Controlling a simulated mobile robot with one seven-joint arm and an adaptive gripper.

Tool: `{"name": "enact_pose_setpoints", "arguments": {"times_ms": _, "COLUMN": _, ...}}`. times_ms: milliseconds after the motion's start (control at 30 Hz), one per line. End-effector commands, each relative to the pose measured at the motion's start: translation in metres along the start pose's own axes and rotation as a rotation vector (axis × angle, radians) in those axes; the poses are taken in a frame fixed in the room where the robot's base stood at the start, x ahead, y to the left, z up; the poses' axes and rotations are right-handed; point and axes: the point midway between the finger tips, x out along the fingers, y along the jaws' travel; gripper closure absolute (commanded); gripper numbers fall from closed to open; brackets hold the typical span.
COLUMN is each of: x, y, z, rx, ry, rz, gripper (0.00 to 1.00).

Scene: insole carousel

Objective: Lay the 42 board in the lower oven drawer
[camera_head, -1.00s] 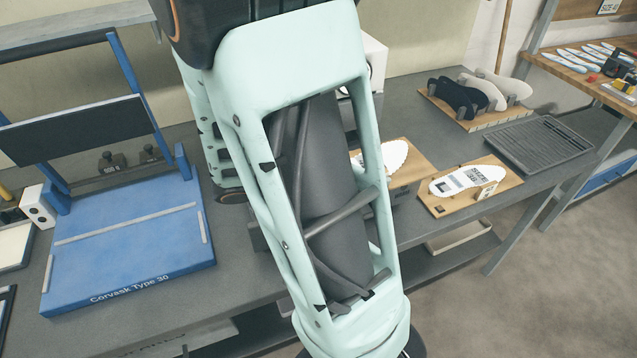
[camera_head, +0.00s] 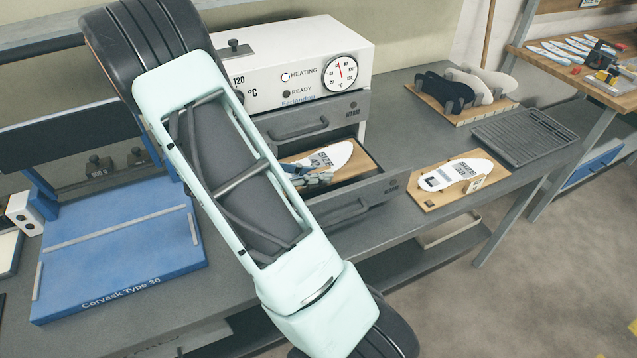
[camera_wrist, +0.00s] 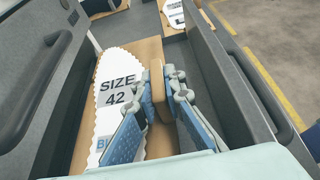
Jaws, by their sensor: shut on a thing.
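The 42 board (camera_wrist: 148,52), a wooden board with a white insole marked SIZE 42, is within the walls of the open lower oven drawer (camera_wrist: 207,75) in the wrist view. In the head view the board (camera_head: 366,166) shows in the lower drawer (camera_head: 375,194), below the white oven (camera_head: 300,52). My gripper (camera_wrist: 160,88) is shut on the upright wooden block on the board. In the head view my gripper (camera_head: 314,178) is at the board's near left part. I cannot tell whether the board touches the drawer floor.
The upper oven drawer (camera_head: 310,122) is shut, its handle above the board. A second insole board (camera_head: 462,180) lies on the bench to the right. A dark grid tray (camera_head: 525,135) and an insole rack (camera_head: 462,105) stand behind it. A blue Corvask press (camera_head: 125,250) stands left.

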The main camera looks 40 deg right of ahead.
Motion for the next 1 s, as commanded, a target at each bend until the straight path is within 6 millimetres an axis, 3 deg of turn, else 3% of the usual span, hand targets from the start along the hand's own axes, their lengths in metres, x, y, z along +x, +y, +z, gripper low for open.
{"name": "enact_pose_setpoints", "arguments": {"times_ms": 267, "x": 0.011, "y": 0.002, "z": -0.028, "rx": -0.002, "ry": -0.001, "rz": 0.0, "gripper": 1.0}}
{"name": "enact_pose_setpoints", "arguments": {"times_ms": 667, "x": 0.013, "y": 0.002, "z": -0.034, "rx": 0.0, "ry": -0.001, "rz": 0.0, "gripper": 1.0}}
{"name": "enact_pose_setpoints", "arguments": {"times_ms": 700, "x": 0.013, "y": 0.002, "z": -0.035, "rx": 0.0, "ry": 0.0, "rz": 0.0, "gripper": 0.89}}
{"name": "enact_pose_setpoints", "arguments": {"times_ms": 833, "x": 0.013, "y": 0.002, "z": -0.034, "rx": 0.0, "ry": 0.0, "rz": 0.0, "gripper": 0.75}}
{"name": "enact_pose_setpoints", "arguments": {"times_ms": 1000, "x": 0.013, "y": 0.002, "z": -0.034, "rx": 0.0, "ry": 0.0, "rz": 0.0, "gripper": 0.73}}
